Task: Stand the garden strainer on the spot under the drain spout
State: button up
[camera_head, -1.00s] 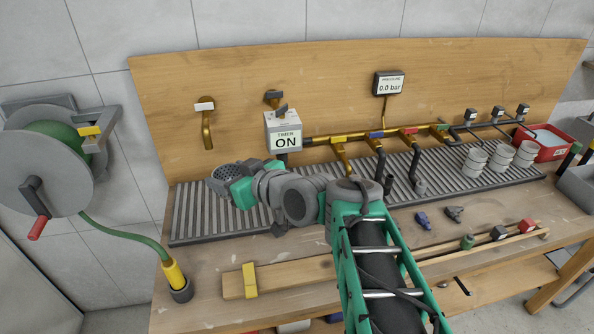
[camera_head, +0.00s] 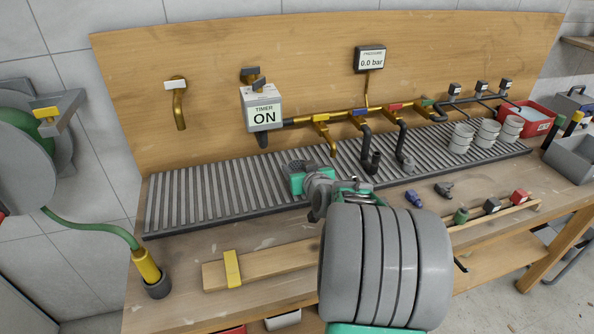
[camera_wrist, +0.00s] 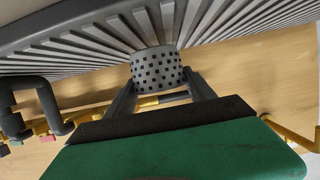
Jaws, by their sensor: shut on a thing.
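The garden strainer is a grey perforated cup (camera_wrist: 158,72), held between the two fingers of my gripper (camera_wrist: 160,92) in the wrist view. The slatted grey grate is just beyond it; I cannot tell whether they touch. In the head view my gripper (camera_head: 299,168) is low over the grate (camera_head: 210,200), right of and in front of the timer box, and my arm hides most of the strainer. A brass spout (camera_head: 180,108) with a blank white tag hangs on the backboard at left. I cannot tell which outlet is the drain spout; no marked spot is readable.
The timer box (camera_head: 262,110) reads ON. A manifold with brass and black downpipes (camera_head: 368,148) stands right beside my gripper. Several ribbed grey cups (camera_head: 487,134) and a red bin (camera_head: 528,119) are farther right. The grate's left part is clear.

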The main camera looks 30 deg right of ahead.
jog(key=d, duration=0.2)
jog(key=s+d+f, duration=0.1)
jog(key=shift+b, duration=0.4)
jog(key=shift+s+d+f, duration=0.1)
jog(key=shift+s+d, duration=0.2)
jog(key=shift+d, duration=0.8)
jog(key=shift+s+d+f, duration=0.1)
jog(key=shift+s+d, duration=0.25)
jog(key=shift+d, duration=0.75)
jog(key=shift+s+d+f, duration=0.1)
jog(key=shift+s+d, duration=0.2)
jog(key=shift+d, duration=0.8)
jog(key=shift+f+b, duration=0.2)
jog(key=shift+b, duration=0.4)
jog(key=o, duration=1.6)
jog(key=shift+c, duration=0.2)
jog(key=shift+v, duration=3.05)
